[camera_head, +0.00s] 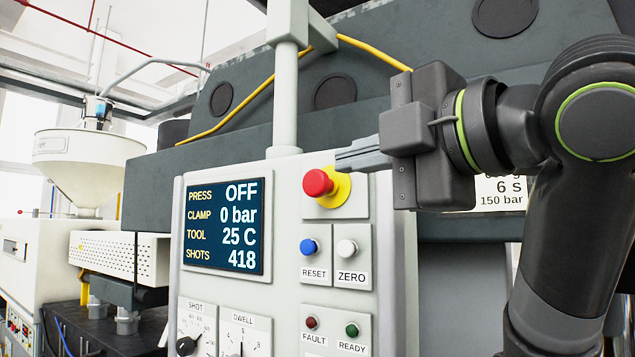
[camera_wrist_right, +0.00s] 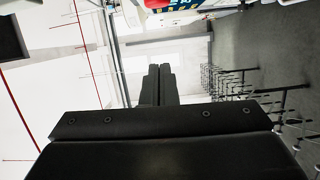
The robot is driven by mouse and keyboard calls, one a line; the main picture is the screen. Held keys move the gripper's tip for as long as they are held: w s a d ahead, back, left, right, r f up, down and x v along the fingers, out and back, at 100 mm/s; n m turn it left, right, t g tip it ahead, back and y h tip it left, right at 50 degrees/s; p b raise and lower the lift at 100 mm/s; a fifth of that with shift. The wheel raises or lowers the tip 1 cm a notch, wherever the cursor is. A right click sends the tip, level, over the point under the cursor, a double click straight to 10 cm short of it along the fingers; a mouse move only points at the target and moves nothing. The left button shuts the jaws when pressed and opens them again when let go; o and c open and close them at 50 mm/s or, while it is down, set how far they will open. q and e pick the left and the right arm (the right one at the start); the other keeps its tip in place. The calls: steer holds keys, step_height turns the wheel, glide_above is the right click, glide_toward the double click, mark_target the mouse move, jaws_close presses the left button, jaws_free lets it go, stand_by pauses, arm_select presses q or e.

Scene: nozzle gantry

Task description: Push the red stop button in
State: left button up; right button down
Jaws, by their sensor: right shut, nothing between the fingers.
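The red stop button (camera_head: 318,183) is a round mushroom head on a yellow collar (camera_head: 338,188), near the top right of the grey control panel (camera_head: 285,215) in the head view. My right gripper (camera_head: 340,160) is shut and empty. Its fingertips appear just above and to the right of the red button, overlapping the panel's top edge in the picture. I cannot tell how far they are from the panel in depth. In the right wrist view the shut fingers (camera_wrist_right: 160,72) point away over open room. My left gripper is not in view.
A screen (camera_head: 226,226) reads PRESS OFF. A blue RESET button (camera_head: 309,247) and a white ZERO button (camera_head: 346,249) sit below the stop button. A grey post (camera_head: 287,95) rises from the panel top. Dark machine housing stands behind, and a white hopper (camera_head: 88,160) is at left.

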mark_target(316, 178)
steer(key=w+a+p, duration=0.1)
steer(key=w+p, duration=0.1)
steer(key=w, duration=0.1)
steer(key=w+a+p, duration=0.1)
steer(key=w+p, duration=0.2)
steer(key=w, duration=0.1)
steer(key=w+a+p, duration=0.2)
steer(key=w+p, duration=0.1)
steer(key=shift+w, duration=0.4)
steer(key=shift+w+d+f, duration=0.1)
steer(key=shift+w+d, duration=0.05)
steer(key=shift+d, duration=0.2)
steer(key=shift+a, duration=0.1)
steer(key=shift+a, duration=0.2)
